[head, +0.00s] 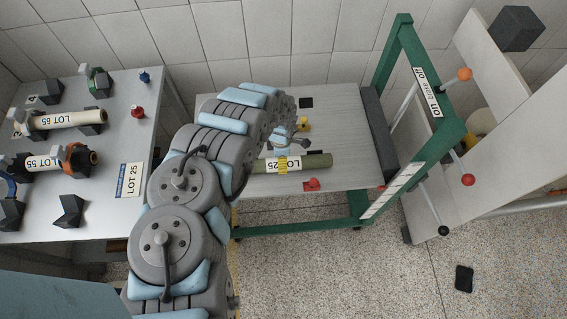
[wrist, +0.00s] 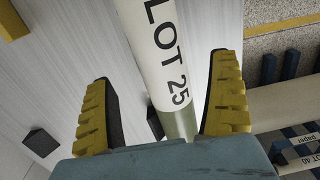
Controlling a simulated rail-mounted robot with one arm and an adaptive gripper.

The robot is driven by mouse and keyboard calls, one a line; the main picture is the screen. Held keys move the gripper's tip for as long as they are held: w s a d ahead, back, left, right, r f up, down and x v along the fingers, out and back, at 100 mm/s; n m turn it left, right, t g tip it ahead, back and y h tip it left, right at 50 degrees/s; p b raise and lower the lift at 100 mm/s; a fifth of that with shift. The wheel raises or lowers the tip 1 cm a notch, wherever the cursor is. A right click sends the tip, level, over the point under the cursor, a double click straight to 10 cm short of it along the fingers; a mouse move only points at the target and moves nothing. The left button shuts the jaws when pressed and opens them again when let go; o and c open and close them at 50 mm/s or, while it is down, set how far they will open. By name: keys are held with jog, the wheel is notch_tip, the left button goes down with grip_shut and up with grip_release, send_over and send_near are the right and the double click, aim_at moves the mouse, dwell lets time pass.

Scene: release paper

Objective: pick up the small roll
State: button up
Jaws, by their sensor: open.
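The small roll (head: 318,161) is a green cylinder with a white "LOT 25" label. It lies across the middle table (head: 350,120) in the head view. In the wrist view the roll (wrist: 165,40) runs from the top edge down between my fingers, its green end partly hidden behind the gripper body. My gripper (head: 283,165) is over the label part of the roll. In the wrist view my gripper (wrist: 164,80) is open, with one yellow-padded finger on each side of the roll and visible gaps. I cannot tell its exact height above the table.
A red block (head: 312,184), a yellow block (head: 304,124) and a black block (head: 306,103) are near the roll. A green frame (head: 384,68) with levers stands right.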

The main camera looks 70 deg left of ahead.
jog(key=shift+w+d+f, duration=0.15)
jog(key=shift+w+f, duration=0.05)
jog(key=shift+f, duration=0.5)
jog(key=shift+w+d+f, duration=0.1)
jog(key=shift+w+f, duration=0.05)
jog(key=shift+f, duration=1.7)
jog(key=c, duration=1.4)
